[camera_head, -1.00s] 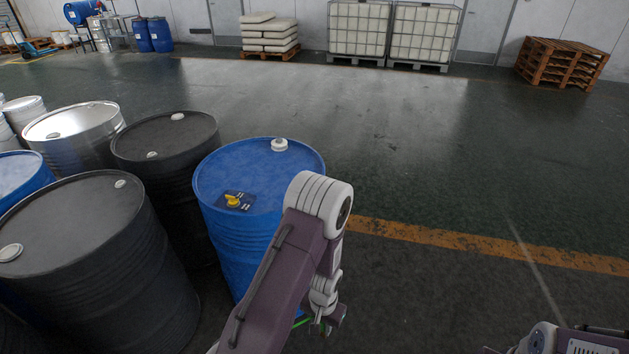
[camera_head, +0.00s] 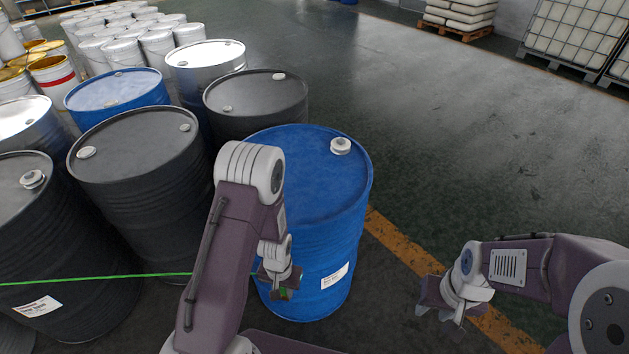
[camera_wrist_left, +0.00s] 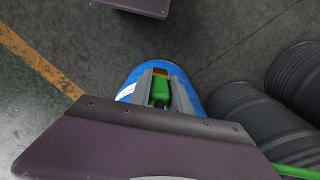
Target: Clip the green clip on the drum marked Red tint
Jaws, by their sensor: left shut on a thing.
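In the head view my left gripper (camera_head: 284,284) is shut on the green clip (camera_head: 284,293), low in front of the side of the near blue drum (camera_head: 314,250). The left wrist view shows the clip (camera_wrist_left: 160,92) between the fingers, with the blue drum (camera_wrist_left: 131,82) just beyond; I cannot tell if they touch. A green line (camera_head: 100,279) runs left from about the gripper. The blue drum has a white label (camera_head: 335,276), too small to read, so I cannot tell which drum is Red tint. My right gripper (camera_head: 440,302) is at the right, its jaw opening unclear.
Black drums (camera_head: 138,150) stand close at the left, one with a small white label (camera_head: 38,306). Another black drum (camera_head: 256,100) stands behind the near blue drum. White pails (camera_head: 120,50) fill the far left. Open floor (camera_head: 450,140) lies to the right, past a yellow line (camera_head: 395,240).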

